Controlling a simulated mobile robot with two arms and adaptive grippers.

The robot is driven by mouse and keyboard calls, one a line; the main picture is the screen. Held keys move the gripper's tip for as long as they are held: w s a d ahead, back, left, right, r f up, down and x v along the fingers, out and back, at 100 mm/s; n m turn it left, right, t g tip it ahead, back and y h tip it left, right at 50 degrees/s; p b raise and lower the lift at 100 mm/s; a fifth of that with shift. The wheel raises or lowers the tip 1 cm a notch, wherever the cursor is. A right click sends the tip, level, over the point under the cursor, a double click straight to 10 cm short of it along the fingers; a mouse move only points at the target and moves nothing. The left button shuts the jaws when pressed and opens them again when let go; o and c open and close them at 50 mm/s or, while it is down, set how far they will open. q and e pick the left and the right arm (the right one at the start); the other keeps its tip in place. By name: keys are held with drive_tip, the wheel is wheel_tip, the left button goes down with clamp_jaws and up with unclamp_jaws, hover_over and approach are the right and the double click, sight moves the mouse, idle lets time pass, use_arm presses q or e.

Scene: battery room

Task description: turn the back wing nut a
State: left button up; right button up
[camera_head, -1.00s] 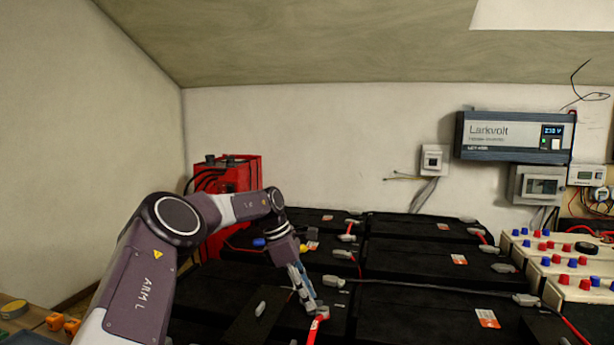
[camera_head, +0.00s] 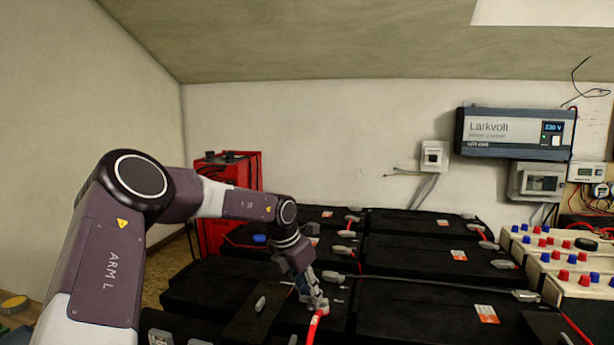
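My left gripper (camera_head: 315,303) reaches down, tilted, over a black battery in the front part of the bank. Its fingertips are at a grey terminal where a red cable (camera_head: 316,325) ends. The fingers cover most of that terminal, so I cannot make out a wing nut there or whether they grip anything. Other grey terminal fittings show on the black batteries, one behind the gripper (camera_head: 342,250) and one on a dark cover to its left (camera_head: 260,304). I cannot tell which fitting is wing nut a. My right gripper is not in view.
Black batteries (camera_head: 415,300) fill the bench, with cables running between terminals. A red unit (camera_head: 215,235) stands at the back left. White blocks with red and blue knobs (camera_head: 545,255) stand at the right. A Larkvolt wall unit (camera_head: 512,133) hangs above.

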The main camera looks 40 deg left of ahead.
use_arm(q)
drive_tip(key=n+y, duration=0.1)
drive_tip(key=n, duration=0.2)
drive_tip(key=shift+d, duration=0.15)
drive_tip(key=n+y, duration=0.1)
drive_tip(key=n, duration=0.2)
drive_tip(key=shift+d+g, duration=0.1)
drive_tip(key=shift+g, duration=0.2)
wheel_tip(320, 180, up, 31)
drive_tip(key=s+d+p, duration=0.1)
drive_tip(key=s+p, duration=0.1)
drive_tip(key=p, duration=2.2)
drive_tip(key=shift+s+d+f, duration=0.15)
drive_tip(key=shift+s+d, duration=0.05)
drive_tip(key=shift+s, duration=0.1)
